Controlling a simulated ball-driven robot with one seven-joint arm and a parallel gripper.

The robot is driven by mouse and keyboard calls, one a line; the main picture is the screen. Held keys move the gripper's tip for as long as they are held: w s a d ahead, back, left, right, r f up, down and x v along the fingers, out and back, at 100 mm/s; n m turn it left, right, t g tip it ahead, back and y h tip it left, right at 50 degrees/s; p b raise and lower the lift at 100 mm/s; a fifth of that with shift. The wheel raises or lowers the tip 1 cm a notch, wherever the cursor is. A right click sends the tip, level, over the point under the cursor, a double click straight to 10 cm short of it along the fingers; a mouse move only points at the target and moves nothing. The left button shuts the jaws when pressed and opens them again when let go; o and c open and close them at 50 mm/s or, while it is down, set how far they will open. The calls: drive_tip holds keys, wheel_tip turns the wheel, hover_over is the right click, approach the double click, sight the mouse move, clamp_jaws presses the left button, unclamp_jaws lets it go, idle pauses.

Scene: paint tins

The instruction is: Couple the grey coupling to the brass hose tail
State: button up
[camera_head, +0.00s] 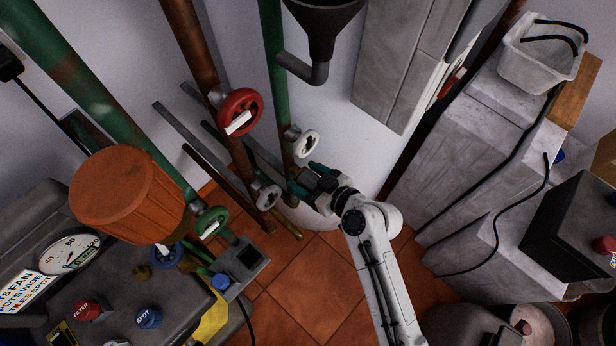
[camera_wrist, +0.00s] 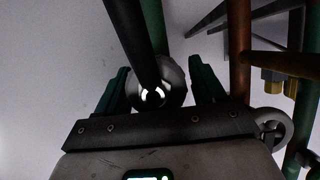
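My gripper (camera_head: 308,180) is at the middle of the head view, beside the lower part of a thin green pipe. Its green fingers stand apart, also in the wrist view (camera_wrist: 160,82). Between them in the wrist view shows a round, shiny grey piece (camera_wrist: 172,93) at the lower end of a dark rod or hose (camera_wrist: 130,30). It may be the grey coupling; I cannot tell for sure. Narrow gaps seem to show on both sides of it, and I see no clear grip. I cannot make out the brass hose tail for certain in either view.
A white handwheel (camera_head: 306,143) is just above my gripper and a grey handwheel (camera_head: 267,197) to its left. A rusty pipe (camera_head: 190,45) with a red handwheel (camera_head: 240,111) stands left. Grey cabinets (camera_head: 478,150) are at right. Tiled floor (camera_head: 315,280) is open below.

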drive_tip(key=shift+o, duration=1)
drive_tip(key=shift+s+d, duration=0.1)
drive_tip(key=shift+d, duration=0.05)
drive_tip(key=v, duration=1)
drive_tip(key=shift+d+r+b, duration=0.15)
drive_tip(key=shift+d+b, duration=0.05)
drive_tip(key=shift+b, duration=0.15)
drive_tip(key=shift+s, duration=0.15)
drive_tip(key=s+d+f+m+g+h+p, duration=0.1)
drive_tip(key=s+d+m+g+h, duration=0.6)
drive_tip(key=s+d, duration=1.3)
drive_tip(key=d+m+h, duration=0.2)
drive_tip(key=m+h, duration=0.1)
drive_tip(key=h, duration=0.1)
drive_tip(key=shift+d+m+p, duration=0.25)
drive_tip(key=shift+m+p, duration=0.05)
drive_tip(key=shift+m, duration=0.1)
